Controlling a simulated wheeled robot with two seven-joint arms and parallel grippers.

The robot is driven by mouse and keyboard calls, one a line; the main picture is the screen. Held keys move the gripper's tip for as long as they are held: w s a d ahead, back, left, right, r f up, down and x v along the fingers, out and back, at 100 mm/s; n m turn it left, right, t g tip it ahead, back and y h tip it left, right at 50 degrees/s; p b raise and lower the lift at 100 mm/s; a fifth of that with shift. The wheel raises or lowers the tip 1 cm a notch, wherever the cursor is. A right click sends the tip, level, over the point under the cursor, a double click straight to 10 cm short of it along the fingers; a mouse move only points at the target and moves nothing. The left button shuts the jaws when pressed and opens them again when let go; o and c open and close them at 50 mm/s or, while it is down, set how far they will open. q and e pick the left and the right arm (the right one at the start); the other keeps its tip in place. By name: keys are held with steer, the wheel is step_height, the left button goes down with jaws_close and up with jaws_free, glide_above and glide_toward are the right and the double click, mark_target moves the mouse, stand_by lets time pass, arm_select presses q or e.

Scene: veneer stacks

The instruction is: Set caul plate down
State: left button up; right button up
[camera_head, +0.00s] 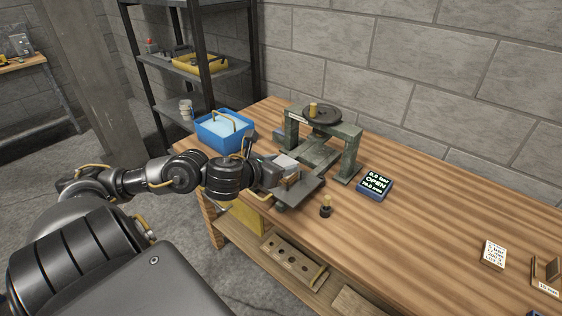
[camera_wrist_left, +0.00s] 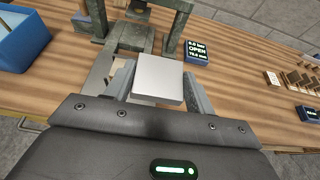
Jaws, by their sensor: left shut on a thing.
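The caul plate (camera_wrist_left: 158,78) is a flat, pale silver square. In the left wrist view it sits between the two fingers of my left gripper (camera_wrist_left: 158,92), which is shut on it. In the head view my left gripper (camera_head: 294,185) is over the front of the bench, just short of the press (camera_head: 344,149). Whether the plate touches anything below is not clear. My right gripper is in neither view.
A blue tub (camera_head: 224,131) stands left of the press. A display (camera_head: 374,187) reading OPEN lies to its right. A small dark object with a brass top (camera_head: 326,207) stands near the bench's front edge.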

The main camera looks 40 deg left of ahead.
arm_select(q)
steer(key=shift+s+d+r, duration=0.3)
steer(key=shift+s+d, duration=0.05)
steer(key=shift+s, duration=0.15)
steer(key=s+d+f+m+g+h, duration=0.1)
steer(key=d+f+m+g+h, duration=0.1)
steer(key=d+m+h, duration=0.3)
steer(key=s+d+f+m+g+h, duration=0.1)
steer(key=d+m+h, duration=0.5)
steer(key=d, duration=0.6)
steer(key=f+g, duration=0.1)
steer(key=g, duration=0.1)
steer(key=shift+s+g, duration=0.25)
steer(key=shift+g, duration=0.05)
